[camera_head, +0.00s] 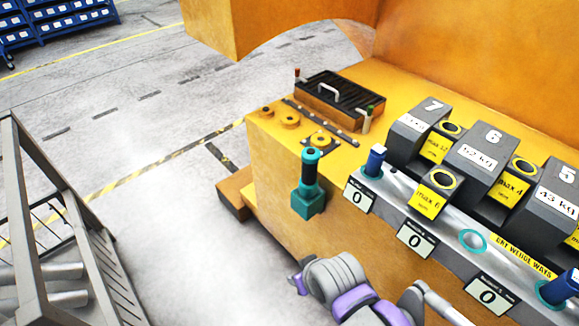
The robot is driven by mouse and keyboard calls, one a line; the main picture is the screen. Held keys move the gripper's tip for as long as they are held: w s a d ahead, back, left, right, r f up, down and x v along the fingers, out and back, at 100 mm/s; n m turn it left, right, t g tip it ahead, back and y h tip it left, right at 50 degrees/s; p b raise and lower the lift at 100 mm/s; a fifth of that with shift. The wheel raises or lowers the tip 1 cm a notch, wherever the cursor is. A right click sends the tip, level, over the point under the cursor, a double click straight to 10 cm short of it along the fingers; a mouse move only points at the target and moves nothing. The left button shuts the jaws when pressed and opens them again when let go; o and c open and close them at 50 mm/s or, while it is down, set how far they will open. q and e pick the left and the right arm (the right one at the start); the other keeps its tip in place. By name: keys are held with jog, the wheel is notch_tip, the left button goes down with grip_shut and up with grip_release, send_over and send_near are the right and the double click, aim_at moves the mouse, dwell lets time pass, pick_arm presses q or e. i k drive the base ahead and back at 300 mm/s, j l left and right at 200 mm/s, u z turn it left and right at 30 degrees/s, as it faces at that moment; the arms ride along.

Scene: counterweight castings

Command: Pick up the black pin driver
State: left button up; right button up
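The black pin driver (310,170) appears to be the upright black cylinder with a teal cap. It stands in a teal holder (308,203) on the side of the yellow machine body, and its lower end is hidden in the holder. A grey and purple arm of mine (338,278), seemingly the right one, comes in at the bottom, below the driver and apart from it. Its end (297,281) points left, and I cannot make out the fingers. My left gripper is out of view.
Numbered grey weights (418,128) sit on the yellow machine (265,165) at right, above a metal ledge with blue pins (375,160) and "0" plates (416,240). A grey rack (35,225) stands at left. The floor between rack and machine is clear.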

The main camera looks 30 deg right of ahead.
aim_at(310, 156)
jog(key=i+j+z, duration=0.15)
jog(key=z, duration=0.25)
jog(key=i+j+z, duration=0.15)
jog(key=z, duration=0.2)
jog(key=i+j+z, duration=0.1)
jog(key=j+z, duration=0.15)
jog(key=z, duration=0.15)
